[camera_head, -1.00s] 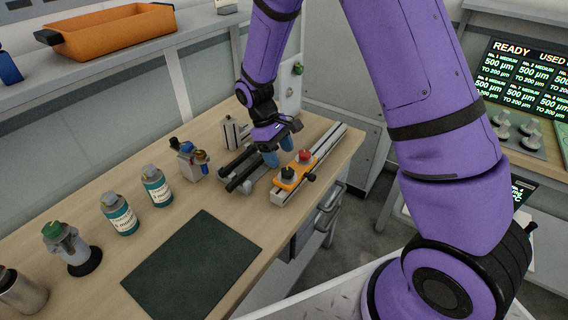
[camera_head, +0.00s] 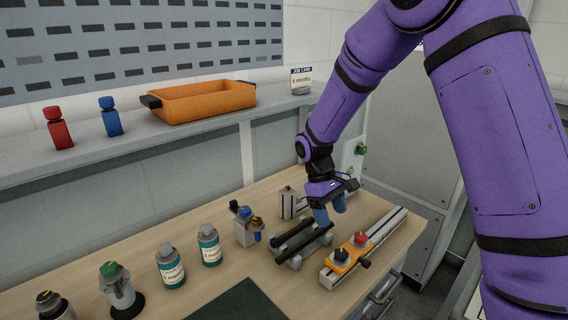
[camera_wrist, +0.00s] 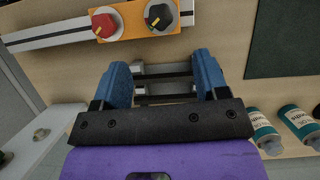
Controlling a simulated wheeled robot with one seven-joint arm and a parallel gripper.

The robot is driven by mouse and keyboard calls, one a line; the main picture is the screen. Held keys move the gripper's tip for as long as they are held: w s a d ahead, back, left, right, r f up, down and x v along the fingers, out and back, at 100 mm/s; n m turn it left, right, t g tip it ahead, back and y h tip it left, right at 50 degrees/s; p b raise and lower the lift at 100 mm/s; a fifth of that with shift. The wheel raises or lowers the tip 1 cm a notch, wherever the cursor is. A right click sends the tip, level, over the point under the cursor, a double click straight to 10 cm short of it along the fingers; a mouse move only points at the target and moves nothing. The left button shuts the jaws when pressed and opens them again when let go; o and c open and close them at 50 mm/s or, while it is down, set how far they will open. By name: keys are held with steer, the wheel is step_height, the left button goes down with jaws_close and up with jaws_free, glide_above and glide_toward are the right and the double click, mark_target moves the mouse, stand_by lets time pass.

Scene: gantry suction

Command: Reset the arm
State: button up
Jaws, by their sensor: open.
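My purple arm reaches from the right over the wooden bench. My gripper (camera_head: 331,212) has blue fingertips, points down and stands above the right end of a small rack with dark rails (camera_head: 300,241). In the wrist view my gripper (camera_wrist: 163,80) is open, its two blue fingers wide apart. The dark rails (camera_wrist: 165,88) show between and beyond the fingers, with nothing held there. Whether the fingertips touch the rack I cannot tell.
A rail with an orange plate (camera_head: 350,255), carrying a red and a black knob, lies right of the rack. Teal-labelled bottles (camera_head: 171,266), a small valve block (camera_head: 246,228) and a dark mat (camera_head: 240,303) are to the left. An orange tray (camera_head: 204,101) sits on the shelf behind.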

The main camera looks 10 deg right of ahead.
steer(key=s+d+r+m+t+y, duration=0.1)
steer(key=s+d+r+m+t, duration=0.2)
steer(key=r, duration=0.8)
steer(key=s+d+r+m+t, duration=0.1)
steer(key=s+r, duration=0.3)
steer(key=s, duration=0.4)
steer(key=s+d+r+m+t+y, duration=0.1)
steer(key=s+d+r+m+t, duration=0.1)
steer(key=s+r, duration=0.3)
steer(key=s+d+r+m+t, duration=0.1)
steer(key=s+r, duration=0.4)
steer(key=s, duration=0.6)
steer(key=shift+d+t+y, duration=0.3)
steer(key=shift+d+t, duration=0.6)
steer(key=shift+d, duration=0.4)
